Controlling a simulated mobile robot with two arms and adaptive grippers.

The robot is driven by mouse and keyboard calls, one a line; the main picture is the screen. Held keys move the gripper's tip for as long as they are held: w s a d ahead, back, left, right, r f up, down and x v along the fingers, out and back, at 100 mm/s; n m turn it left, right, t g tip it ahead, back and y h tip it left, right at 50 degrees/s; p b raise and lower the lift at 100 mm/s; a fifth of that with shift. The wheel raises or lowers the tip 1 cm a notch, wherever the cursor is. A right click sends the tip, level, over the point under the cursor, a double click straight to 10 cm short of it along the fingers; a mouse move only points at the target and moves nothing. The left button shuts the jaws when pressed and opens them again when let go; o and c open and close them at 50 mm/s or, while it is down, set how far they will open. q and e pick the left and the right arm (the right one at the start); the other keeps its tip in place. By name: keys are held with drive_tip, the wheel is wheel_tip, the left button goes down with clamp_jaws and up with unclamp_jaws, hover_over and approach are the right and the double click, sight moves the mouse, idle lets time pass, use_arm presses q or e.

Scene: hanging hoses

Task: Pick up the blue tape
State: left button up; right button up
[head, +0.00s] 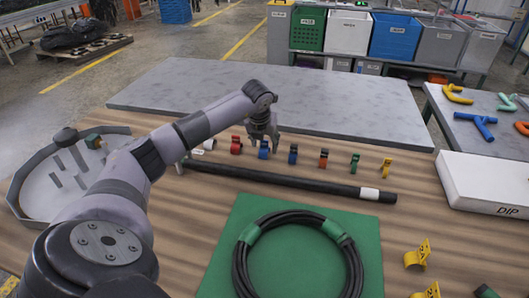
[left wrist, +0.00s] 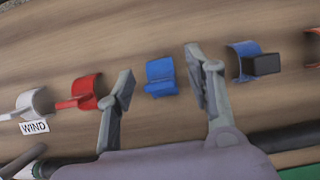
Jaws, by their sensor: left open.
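Small coloured clip-like pieces stand in a row on the wooden table. A bright blue piece (head: 263,152), likely the blue tape, stands right under my left gripper (head: 263,136). In the left wrist view this blue piece (left wrist: 161,77) shows between the two open fingers of my left gripper (left wrist: 160,82), with no visible contact. A second blue piece (head: 293,155) with a dark tab stands just to its right; it also shows in the left wrist view (left wrist: 243,62). My right gripper is not in view.
A red piece (head: 236,146) stands close on the left, and orange (head: 323,158), green (head: 354,163) and yellow (head: 386,167) pieces to the right. A black hose (head: 300,184) lies in front of the row. A coiled hose (head: 242,270) lies on a green mat (head: 215,280).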

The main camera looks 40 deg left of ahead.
use_arm(q)
drive_tip(key=shift+r, duration=0.1)
drive_tip(key=shift+c, duration=0.5)
drive_tip(key=c, duration=0.7)
drive_tip(key=shift+c, duration=0.2)
wheel_tip(320, 180, up, 20)
drive_tip(key=shift+o, duration=1.2)
clamp_jaws()
